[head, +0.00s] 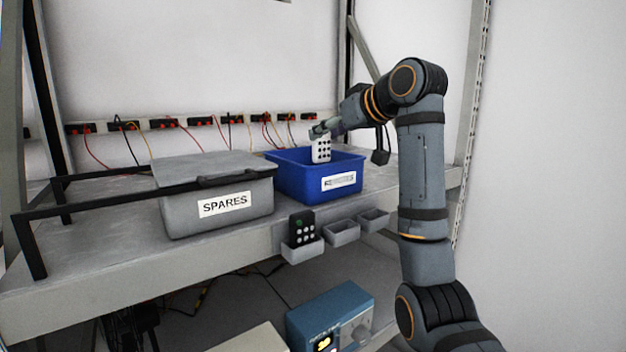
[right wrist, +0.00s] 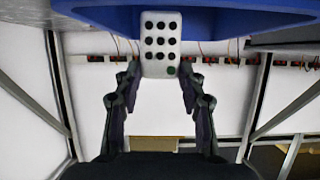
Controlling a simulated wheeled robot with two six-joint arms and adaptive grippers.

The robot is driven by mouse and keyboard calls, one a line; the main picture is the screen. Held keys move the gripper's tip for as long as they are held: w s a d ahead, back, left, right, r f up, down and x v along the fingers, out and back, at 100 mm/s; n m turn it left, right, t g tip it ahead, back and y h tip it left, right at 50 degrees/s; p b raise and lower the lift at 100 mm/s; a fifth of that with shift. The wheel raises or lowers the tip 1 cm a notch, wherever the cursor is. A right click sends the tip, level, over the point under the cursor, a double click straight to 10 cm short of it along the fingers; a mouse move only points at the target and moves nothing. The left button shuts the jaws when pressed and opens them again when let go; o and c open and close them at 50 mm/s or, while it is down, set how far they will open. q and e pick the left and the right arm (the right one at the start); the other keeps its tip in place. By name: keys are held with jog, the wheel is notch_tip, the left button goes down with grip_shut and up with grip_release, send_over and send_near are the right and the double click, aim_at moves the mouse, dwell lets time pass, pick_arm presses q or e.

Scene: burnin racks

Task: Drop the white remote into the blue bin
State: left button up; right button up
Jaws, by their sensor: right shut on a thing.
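The white remote (head: 321,150) with dark buttons hangs upright over the blue bin (head: 306,187) in the head view. My right gripper (head: 322,133) is shut on its upper end. The blue bin (right wrist: 225,22) shows behind the remote there. The remote's lower end is at about the bin's opening; its exact height over the floor of the bin cannot be told. My left gripper is not in view.
A lidded grey box marked SPARES (head: 218,197) stands left of the bin on the grey shelf (head: 130,245). A black remote (head: 302,228) sits in a small holder on the shelf's front edge, beside empty holders (head: 342,233). Sockets and cables line the back. A blue device (head: 330,318) is below.

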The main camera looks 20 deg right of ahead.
jog(key=shift+d+f, duration=0.1)
jog(key=shift+f, duration=0.2)
jog(key=shift+s, duration=0.15)
jog(key=shift+s+a, duration=0.15)
jog(key=shift+a, duration=0.1)
jog(key=shift+s+a+r, duration=0.1)
jog(key=shift+s+a, duration=0.05)
jog(key=o, duration=0.6)
jog(key=shift+a, duration=0.1)
jog(key=shift+o, duration=2.8)
jog(key=shift+w+d, duration=0.2)
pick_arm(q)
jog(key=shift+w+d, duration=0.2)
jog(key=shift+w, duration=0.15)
pick_arm(e)
jog(key=shift+s, duration=0.15)
